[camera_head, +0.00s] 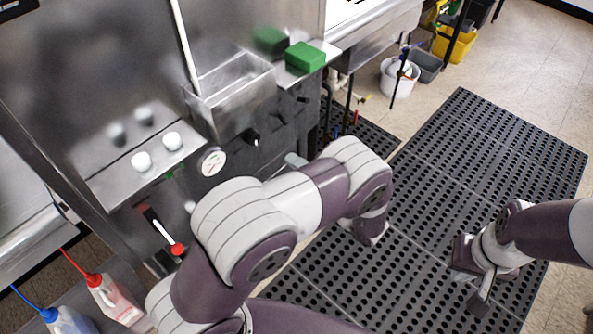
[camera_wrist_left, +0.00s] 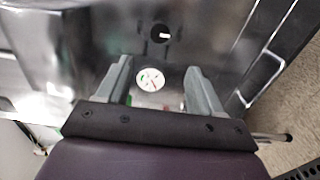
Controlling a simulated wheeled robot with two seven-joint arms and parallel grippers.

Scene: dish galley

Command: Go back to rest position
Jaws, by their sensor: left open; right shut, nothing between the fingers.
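My left gripper (camera_wrist_left: 157,76) is open in the left wrist view, its two grey fingers apart with nothing between them. The fingers point toward the metal front panel of a machine, and a round dial gauge (camera_wrist_left: 151,79) shows between them in the background. In the head view my left arm bends across the middle in front of the machine, and its gripper is mostly hidden behind the arm. My right gripper (camera_head: 482,296) is at the lower right of the head view, shut and empty, hanging above the black floor mat (camera_head: 480,170).
The steel machine (camera_head: 80,70) fills the left, with a green sponge (camera_head: 305,57) and white knobs (camera_head: 172,141) on its ledges. Bottles with red (camera_head: 115,300) and blue (camera_head: 70,322) caps stand lower left. Buckets (camera_head: 398,78) stand at the back. The mat around my right gripper is clear.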

